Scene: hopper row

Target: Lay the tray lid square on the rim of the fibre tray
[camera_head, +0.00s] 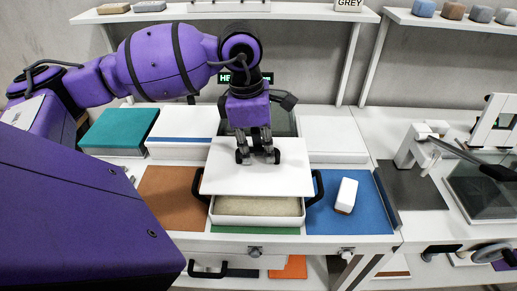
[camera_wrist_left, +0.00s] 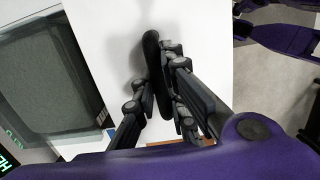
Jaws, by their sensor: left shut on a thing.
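The tray lid (camera_head: 220,182) is a flat white panel in the middle of the head view. I cannot tell whether lid and rim touch. My right gripper is not seen.
A blue mat (camera_head: 368,215) with a white block (camera_head: 346,195) lies to the right, a brown mat (camera_head: 168,196) to the left. A teal-topped box (camera_head: 118,128) and white boxes stand behind. A dark glass-like box (camera_wrist_left: 55,75) is beside the lid in the wrist view.

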